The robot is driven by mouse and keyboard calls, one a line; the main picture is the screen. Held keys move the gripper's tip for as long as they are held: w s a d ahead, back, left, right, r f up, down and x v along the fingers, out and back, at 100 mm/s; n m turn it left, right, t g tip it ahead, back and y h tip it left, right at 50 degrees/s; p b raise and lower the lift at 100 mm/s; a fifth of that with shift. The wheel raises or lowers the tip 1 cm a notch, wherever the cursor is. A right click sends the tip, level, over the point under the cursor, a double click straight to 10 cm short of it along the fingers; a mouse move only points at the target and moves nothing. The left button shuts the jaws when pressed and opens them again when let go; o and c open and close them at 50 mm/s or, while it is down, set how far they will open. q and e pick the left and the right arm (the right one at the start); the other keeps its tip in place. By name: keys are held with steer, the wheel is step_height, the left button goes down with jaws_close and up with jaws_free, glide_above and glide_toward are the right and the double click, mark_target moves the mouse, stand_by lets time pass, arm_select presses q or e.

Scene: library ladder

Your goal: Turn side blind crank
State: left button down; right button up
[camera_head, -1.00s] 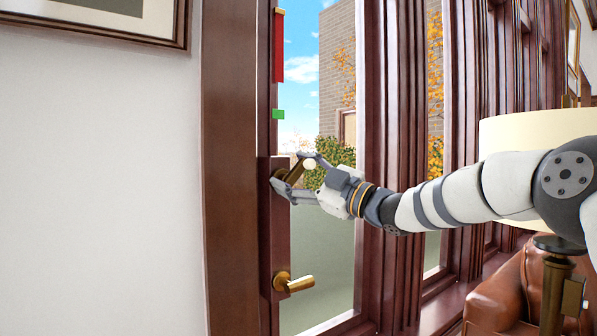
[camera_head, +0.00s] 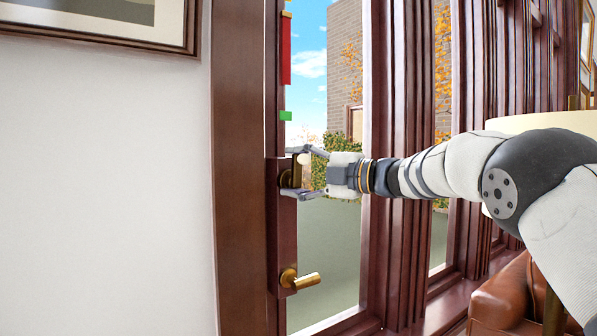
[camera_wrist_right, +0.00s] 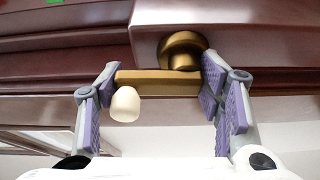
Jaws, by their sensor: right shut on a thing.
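The brass crank (camera_head: 297,170) with a pale knob (camera_head: 304,159) is mounted on the dark wood window frame. Its arm stands about upright, with the knob towards the top. My right gripper (camera_head: 301,172) reaches in from the right, one finger above and one below the crank. In the right wrist view, the crank arm (camera_wrist_right: 158,83) spans between the two purple-padded fingers of my right gripper (camera_wrist_right: 160,95). The round hub (camera_wrist_right: 182,50) is by the right finger and the knob (camera_wrist_right: 125,104) hangs near the left one. My left gripper is out of view.
A brass handle (camera_head: 300,281) sits lower on the same frame. A red strip (camera_head: 286,55) and a green marker (camera_head: 286,116) are above the crank. A lamp shade (camera_head: 530,122) and a brown leather chair (camera_head: 503,298) stand at the right. White wall is at left.

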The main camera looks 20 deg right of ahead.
steer(key=shift+r+n, duration=0.1)
steer(key=shift+n, duration=0.2)
steer(key=o, duration=1.1)
steer(key=shift+o, duration=0.2)
steer(key=v, duration=1.2)
steer(key=shift+r, duration=0.1)
